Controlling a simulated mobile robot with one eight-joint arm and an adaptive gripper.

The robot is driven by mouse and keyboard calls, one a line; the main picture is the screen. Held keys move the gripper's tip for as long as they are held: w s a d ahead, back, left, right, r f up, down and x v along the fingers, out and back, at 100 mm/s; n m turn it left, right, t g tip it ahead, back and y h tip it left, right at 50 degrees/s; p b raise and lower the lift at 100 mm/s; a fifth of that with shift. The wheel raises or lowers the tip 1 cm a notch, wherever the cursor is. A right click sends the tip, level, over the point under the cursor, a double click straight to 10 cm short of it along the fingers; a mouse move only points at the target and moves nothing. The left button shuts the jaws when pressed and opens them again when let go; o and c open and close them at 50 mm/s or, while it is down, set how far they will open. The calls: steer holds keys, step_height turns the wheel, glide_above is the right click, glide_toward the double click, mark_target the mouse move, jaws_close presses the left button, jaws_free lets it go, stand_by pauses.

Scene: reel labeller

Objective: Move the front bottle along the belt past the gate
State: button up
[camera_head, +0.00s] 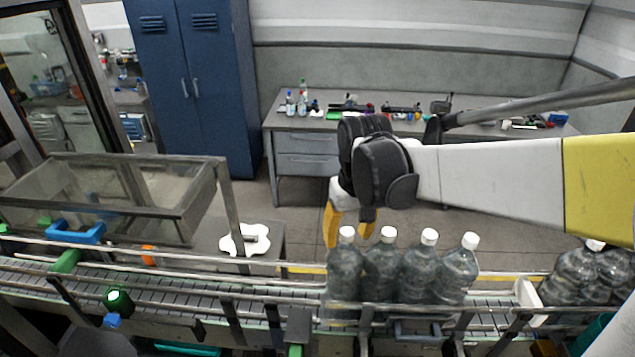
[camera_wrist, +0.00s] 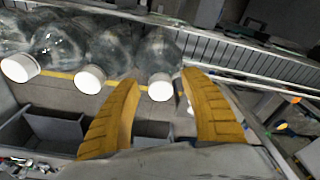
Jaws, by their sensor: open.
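A row of clear bottles with white caps stands upright on the conveyor belt (camera_head: 190,290) in the head view. The leftmost is the front bottle (camera_head: 344,275); it touches or nearly touches the one behind it. In the wrist view the front bottle (camera_wrist: 158,52) is the rightmost, its cap between the fingertips in the picture. My gripper (camera_head: 349,238) has yellow fingers pointing down at the far side of this bottle, near cap height. In the wrist view my gripper (camera_wrist: 160,82) is open and empty. I cannot tell whether a finger touches the bottle. No gate is clearly identifiable.
Metal rails run along both sides of the belt. The belt left of the front bottle is clear. A white block (camera_head: 527,302) separates the row from more bottles (camera_head: 590,273) at right. A green-lit sensor (camera_head: 117,299) and a clear-walled bin (camera_head: 110,195) are at left.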

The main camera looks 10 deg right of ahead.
steer(key=shift+w+f, duration=0.1)
steer(key=shift+f, duration=0.05)
jaws_close()
steer(key=shift+r+p, duration=0.3)
steer(key=shift+r, duration=0.15)
steer(key=shift+w+a, duration=0.1)
steer(key=w+a+b, duration=0.1)
steer(key=w+a, duration=0.1)
steer(key=a, duration=0.7)
steer(key=w+a+b, duration=0.1)
steer(key=w+a, duration=0.2)
steer(key=a, duration=0.6)
steer(key=shift+w+a, duration=0.3)
steer(key=shift+a, duration=0.05)
stand_by(0.8)
steer(key=shift+f, duration=0.2)
